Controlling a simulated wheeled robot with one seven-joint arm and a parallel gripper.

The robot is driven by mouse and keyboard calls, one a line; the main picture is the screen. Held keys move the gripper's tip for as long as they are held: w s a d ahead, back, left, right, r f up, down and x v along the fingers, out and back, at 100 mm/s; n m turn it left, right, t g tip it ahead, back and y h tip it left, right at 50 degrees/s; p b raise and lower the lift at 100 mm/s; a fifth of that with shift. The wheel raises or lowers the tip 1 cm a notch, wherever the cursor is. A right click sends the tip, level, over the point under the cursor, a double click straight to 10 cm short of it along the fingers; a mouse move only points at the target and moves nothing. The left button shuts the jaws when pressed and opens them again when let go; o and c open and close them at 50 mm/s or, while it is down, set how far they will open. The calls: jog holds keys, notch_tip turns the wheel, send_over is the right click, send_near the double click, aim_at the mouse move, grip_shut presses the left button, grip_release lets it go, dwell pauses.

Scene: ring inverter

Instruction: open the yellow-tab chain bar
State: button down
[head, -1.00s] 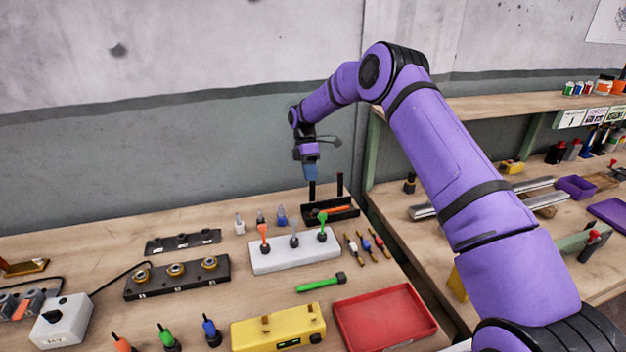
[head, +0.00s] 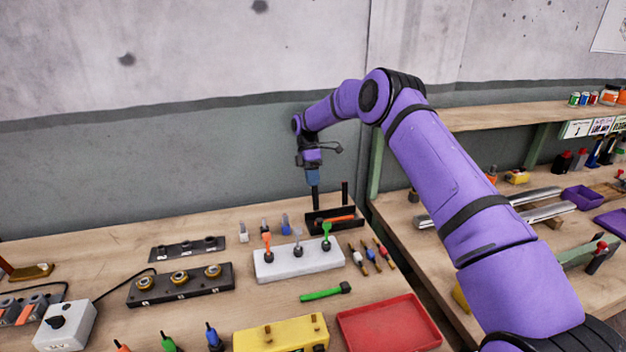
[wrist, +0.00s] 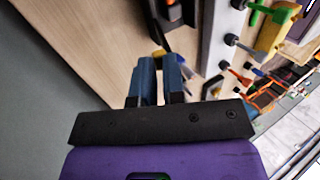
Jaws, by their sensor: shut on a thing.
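My gripper (head: 315,205) points down at the back of the bench, at the left end of a black open tray (head: 348,223). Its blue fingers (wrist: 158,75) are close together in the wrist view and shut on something. What is between them is small and dark, mostly hidden by the fingers. An upright black post (head: 345,193) stands behind the tray, right of my gripper. An orange piece lies in the tray.
A white block (head: 282,266) with orange, grey and green upright pieces stands in front. Several thin banded rods (head: 370,257) lie to its right. A red tray (head: 392,325), yellow box (head: 275,338) and green-handled tool (head: 322,295) are nearer. The wall is close behind my gripper.

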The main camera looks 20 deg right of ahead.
aim_at(314, 188)
jog(key=x, duration=0.2)
jog(key=shift+d+f, duration=0.1)
jog(key=shift+f, duration=0.4)
jog(key=shift+c, duration=1.8)
grip_release()
jog(key=shift+w+f, duration=0.1)
jog(key=shift+r, duration=0.5)
jog(key=shift+c, duration=0.6)
jog(key=r, duration=0.3)
jog(key=shift+s+r, duration=0.2)
jog(key=shift+s, duration=0.2)
jog(key=c, duration=0.7)
jog(key=s, duration=0.5)
jog(key=s+r, duration=0.1)
jog(key=s, duration=0.9)
jog(key=shift+r, duration=0.35)
